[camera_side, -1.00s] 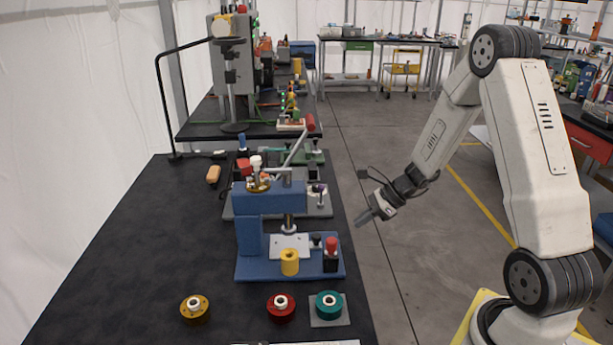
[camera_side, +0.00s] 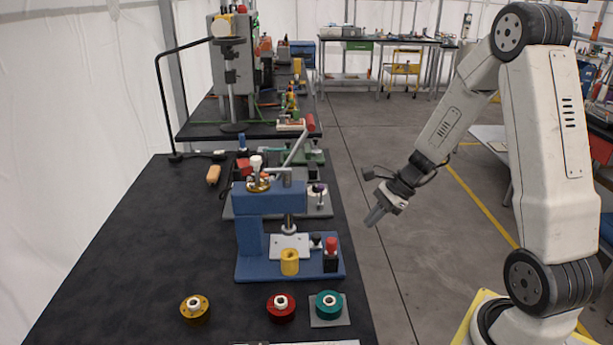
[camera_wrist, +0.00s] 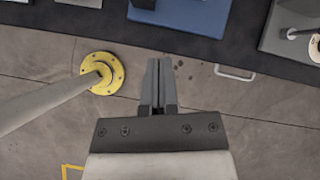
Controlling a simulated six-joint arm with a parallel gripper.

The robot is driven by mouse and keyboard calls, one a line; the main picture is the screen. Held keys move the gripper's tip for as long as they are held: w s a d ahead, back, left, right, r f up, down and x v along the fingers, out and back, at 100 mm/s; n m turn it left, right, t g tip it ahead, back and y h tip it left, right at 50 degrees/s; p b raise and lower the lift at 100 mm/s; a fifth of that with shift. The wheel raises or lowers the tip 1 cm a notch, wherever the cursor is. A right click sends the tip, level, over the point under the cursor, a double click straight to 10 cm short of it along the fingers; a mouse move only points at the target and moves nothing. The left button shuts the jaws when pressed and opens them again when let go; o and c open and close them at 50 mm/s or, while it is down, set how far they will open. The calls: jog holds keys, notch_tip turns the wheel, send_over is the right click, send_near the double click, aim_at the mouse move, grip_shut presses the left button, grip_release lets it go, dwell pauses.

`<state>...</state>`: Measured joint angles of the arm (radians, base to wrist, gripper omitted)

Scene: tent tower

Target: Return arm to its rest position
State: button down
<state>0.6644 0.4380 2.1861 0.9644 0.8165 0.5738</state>
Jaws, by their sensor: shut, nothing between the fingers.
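My gripper (camera_side: 375,216) hangs in free air to the right of the black bench (camera_side: 120,250), over the grey floor. Its fingers are shut and empty, tilted down to the left. In the wrist view my gripper (camera_wrist: 159,64) shows its two fingers together, with the floor below them. The blue press (camera_side: 270,198) stands on the bench to the left of my gripper, apart from it. Its blue base shows at the top of the wrist view (camera_wrist: 185,12).
A yellow cylinder (camera_side: 289,262) and a red-knobbed block (camera_side: 331,258) sit on the press base. Gold (camera_side: 195,312), red (camera_side: 281,314) and teal (camera_side: 329,311) round parts lie at the bench front. The floor (camera_side: 400,140) around my gripper is clear.

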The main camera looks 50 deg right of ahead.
jog(key=s+a+r+n+g+h, duration=0.1)
jog(key=s+a+n+h, duration=0.2)
jog(key=a+n, duration=0.3)
jog(key=s+a+r+n+h, duration=0.1)
jog(key=s+a+n+h, duration=0.2)
jog(key=n, duration=1.4)
jog(key=shift+a+r+g, duration=0.25)
jog(key=shift+a+g, duration=0.15)
jog(key=shift+a, duration=1.75)
